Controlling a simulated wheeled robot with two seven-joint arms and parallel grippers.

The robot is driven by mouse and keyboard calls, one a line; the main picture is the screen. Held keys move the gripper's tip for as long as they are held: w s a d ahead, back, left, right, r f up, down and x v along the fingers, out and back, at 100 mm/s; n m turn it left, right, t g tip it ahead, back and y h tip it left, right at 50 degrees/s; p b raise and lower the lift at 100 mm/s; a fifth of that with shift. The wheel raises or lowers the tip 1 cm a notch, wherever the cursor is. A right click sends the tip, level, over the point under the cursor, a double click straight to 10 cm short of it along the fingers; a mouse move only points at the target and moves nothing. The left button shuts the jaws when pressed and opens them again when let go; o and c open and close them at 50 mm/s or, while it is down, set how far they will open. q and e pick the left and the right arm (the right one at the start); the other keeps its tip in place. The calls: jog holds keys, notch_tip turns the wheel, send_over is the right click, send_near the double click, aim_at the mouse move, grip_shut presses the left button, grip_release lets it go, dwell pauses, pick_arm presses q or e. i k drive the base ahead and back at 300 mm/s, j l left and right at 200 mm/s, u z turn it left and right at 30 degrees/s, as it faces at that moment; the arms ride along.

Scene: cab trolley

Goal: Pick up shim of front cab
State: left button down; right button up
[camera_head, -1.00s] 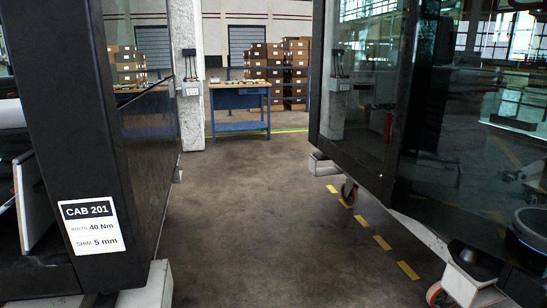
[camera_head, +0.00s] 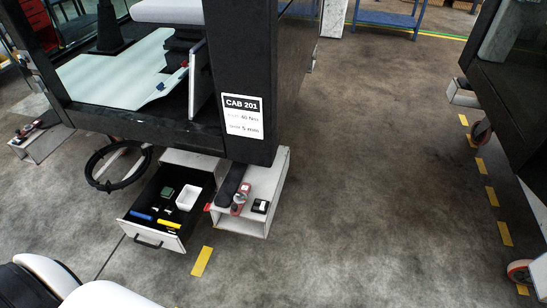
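The cab (camera_head: 250,70) with the sign "CAB 201" (camera_head: 242,117) stands at upper left; the sign reads "SHIM 5 mm". Below it a drawer (camera_head: 146,242) is pulled open. Inside are a green block (camera_head: 167,193), a white tray (camera_head: 188,198), a blue item (camera_head: 141,216), a yellow item (camera_head: 169,224) and small white pieces (camera_head: 160,210). I cannot tell which thing is a shim. Beside the drawer, a white trolley support (camera_head: 262,188) under the cab corner bears a red and grey part (camera_head: 240,199) and a small black block (camera_head: 260,206). Neither gripper is in view.
Another white support (camera_head: 42,141) with small parts is at far left. A second dark cab (camera_head: 510,90) on wheels stands at right. The floor between is clear. White parts of my own body show at lower left.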

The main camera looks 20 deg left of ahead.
aim_at(262, 205)
jog(key=k+u, duration=0.15)
jog(key=u, duration=0.65)
jog(key=i+l, duration=0.25)
jog(key=i, duration=0.15)
jog(key=i+l+u, duration=0.1)
jog(key=i, duration=0.3)
jog(key=l, duration=0.1)
